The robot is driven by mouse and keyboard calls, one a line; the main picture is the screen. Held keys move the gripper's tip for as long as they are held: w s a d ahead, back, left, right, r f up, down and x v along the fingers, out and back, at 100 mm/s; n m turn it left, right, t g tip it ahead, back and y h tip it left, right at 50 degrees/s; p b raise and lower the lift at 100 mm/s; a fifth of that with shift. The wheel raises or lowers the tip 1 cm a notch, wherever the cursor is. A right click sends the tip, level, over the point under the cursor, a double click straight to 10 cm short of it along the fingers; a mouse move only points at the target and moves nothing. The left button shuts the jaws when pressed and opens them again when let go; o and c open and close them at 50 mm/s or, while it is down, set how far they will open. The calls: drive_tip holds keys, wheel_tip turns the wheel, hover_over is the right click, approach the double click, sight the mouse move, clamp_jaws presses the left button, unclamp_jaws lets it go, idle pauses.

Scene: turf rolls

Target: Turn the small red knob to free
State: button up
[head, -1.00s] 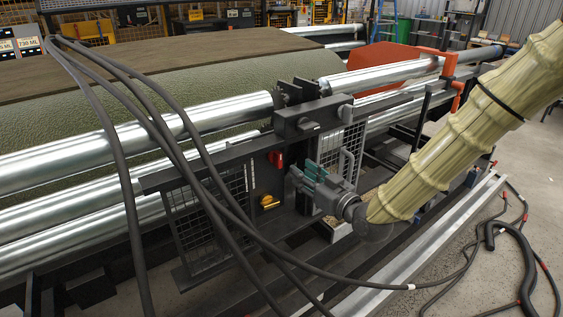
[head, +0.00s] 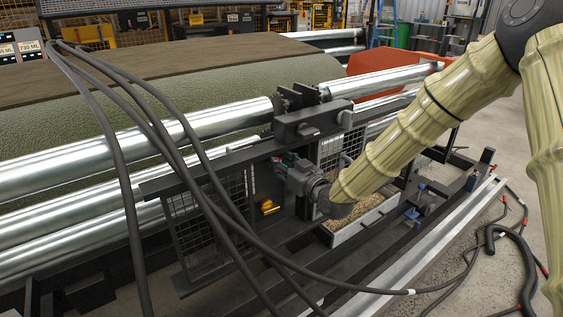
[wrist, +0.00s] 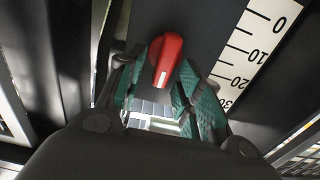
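The small red knob (wrist: 166,58) shows in the wrist view on a dark panel, its handle long and slightly tilted, with a pale line on its face. My gripper (wrist: 163,76) is open, with its teal-padded fingers on the left and right of the knob. The fingertips look close to its sides; I cannot tell whether they touch. In the head view my gripper (head: 286,160) is at the dark upright post of the machine and hides the red knob.
A scale (wrist: 243,60) with numbers runs beside the knob. Black hoses (head: 176,135) arch across in front of the machine. Metal rollers (head: 200,120) and mesh guards (head: 208,215) flank the post. A gravel-filled tray (head: 365,222) lies below my arm.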

drive_tip(key=shift+c, duration=0.4)
clamp_jaws()
drive_tip(key=shift+w, duration=0.1)
drive_tip(key=shift+w+d+f+m+b, duration=0.25)
drive_tip(key=shift+m+b, duration=0.35)
drive_tip(key=shift+m, duration=2.35)
drive_tip(key=shift+w+d+f+m+b, duration=0.15)
drive_tip(key=shift+d+f+m+b, duration=0.35)
drive_tip(key=shift+m, duration=2.5)
drive_tip(key=shift+w+d+f+m+b, duration=0.2)
drive_tip(key=shift+m+b, duration=0.45)
drive_tip(key=shift+m, duration=2.3)
drive_tip(key=shift+a, duration=0.1)
